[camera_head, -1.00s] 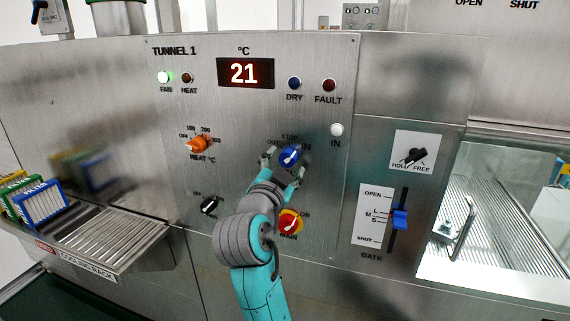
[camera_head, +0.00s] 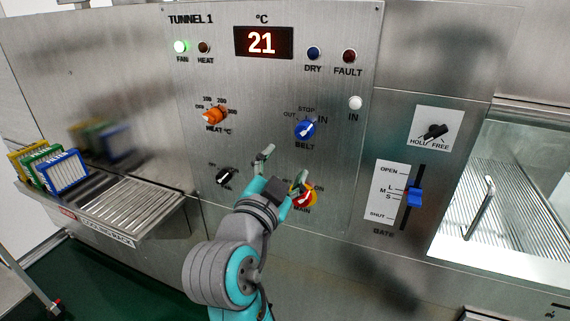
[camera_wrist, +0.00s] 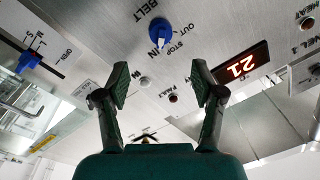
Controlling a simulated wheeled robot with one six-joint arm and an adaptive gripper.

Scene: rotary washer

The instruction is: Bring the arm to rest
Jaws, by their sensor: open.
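My gripper (camera_head: 283,168) is open and empty in front of the steel control panel (camera_head: 260,160).
An orange heat knob (camera_head: 214,116) and a black fan knob (camera_head: 226,175) are on the panel. The blue gate slider (camera_head: 414,197) is to the right. The display (camera_head: 263,42) reads 21.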

